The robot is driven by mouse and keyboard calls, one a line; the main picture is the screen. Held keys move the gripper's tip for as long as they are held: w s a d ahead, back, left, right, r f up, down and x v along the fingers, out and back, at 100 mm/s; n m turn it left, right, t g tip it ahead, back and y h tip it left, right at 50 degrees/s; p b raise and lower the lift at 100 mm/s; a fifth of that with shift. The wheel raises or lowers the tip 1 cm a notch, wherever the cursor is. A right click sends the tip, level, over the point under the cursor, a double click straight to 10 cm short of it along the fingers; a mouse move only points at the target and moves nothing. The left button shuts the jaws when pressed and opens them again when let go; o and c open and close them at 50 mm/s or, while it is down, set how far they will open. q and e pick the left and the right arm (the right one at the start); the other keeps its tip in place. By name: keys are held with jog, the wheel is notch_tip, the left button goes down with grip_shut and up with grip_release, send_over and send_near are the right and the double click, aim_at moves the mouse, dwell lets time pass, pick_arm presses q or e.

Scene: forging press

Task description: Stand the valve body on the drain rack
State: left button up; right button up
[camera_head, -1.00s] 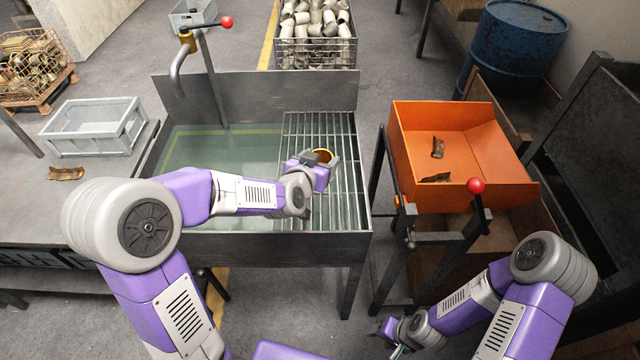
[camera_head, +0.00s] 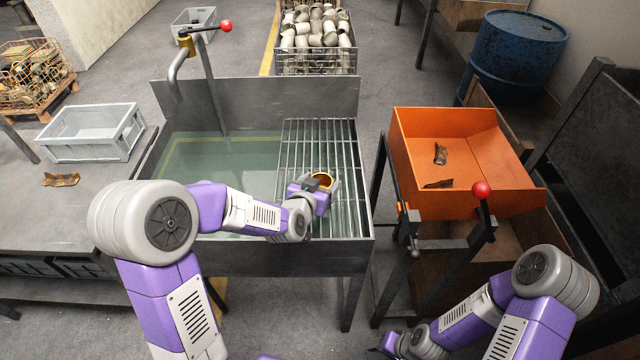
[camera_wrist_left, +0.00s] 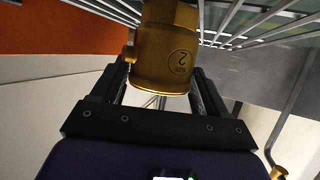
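The valve body (camera_wrist_left: 166,55) is a brass-coloured cylinder with a round mark and a "2" on its side. It sits between the two dark fingers of my left gripper (camera_wrist_left: 160,85), which is shut on it. The rack is a steel grating across the right part of the wash tank. I cannot tell whether the valve body touches the bars. My right gripper (camera_head: 384,349) is low at the bottom edge, small and partly hidden; its fingers are unclear.
The open water of the tank (camera_head: 225,160) lies left of the rack, with a tap (camera_head: 176,70) behind. An orange tray (camera_head: 470,145) with scraps stands to the right, beside a red-knobbed lever (camera_head: 481,190). A grey crate (camera_head: 92,135) stands on the left bench.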

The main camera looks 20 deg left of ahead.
pick_arm(q)
jog(key=o, duration=0.3)
jog(key=shift+r+p, duration=0.25)
jog(key=shift+p, duration=0.05)
jog(key=b+v, duration=0.5)
jog(key=v, duration=0.7)
dwell(0.4)
